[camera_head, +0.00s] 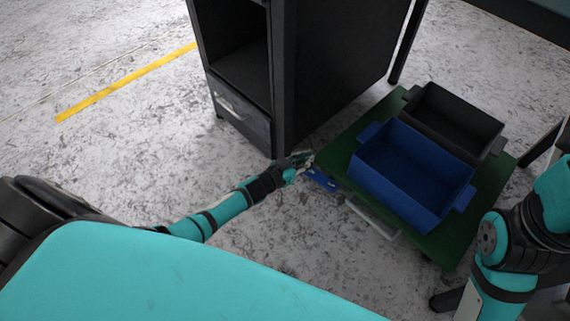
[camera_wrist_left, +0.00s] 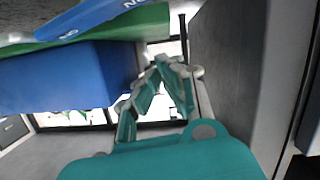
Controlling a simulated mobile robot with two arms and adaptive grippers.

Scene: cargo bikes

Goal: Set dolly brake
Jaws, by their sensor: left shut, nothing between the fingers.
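The dolly is a green platform (camera_head: 345,150) standing on the floor at the right in the head view. A blue brake pedal (camera_head: 322,180) sticks out low from its left corner. In the left wrist view a blue lettered part (camera_wrist_left: 90,18), likely this pedal, runs along the top beside the green dolly edge (camera_wrist_left: 110,32). My left gripper (camera_head: 308,158) is shut and empty, close to the dolly's corner near the pedal; I cannot tell if they touch. Its fingers (camera_wrist_left: 170,68) also show in the left wrist view. My right arm shows at the right edge, but its gripper is out of view.
A blue crate (camera_head: 385,187) and a black crate (camera_head: 425,103) sit on the dolly. A dark cabinet (camera_head: 335,60) stands close behind my left gripper. A grey handle-like bar (camera_head: 372,217) is at the dolly's front edge. The floor to the left is clear.

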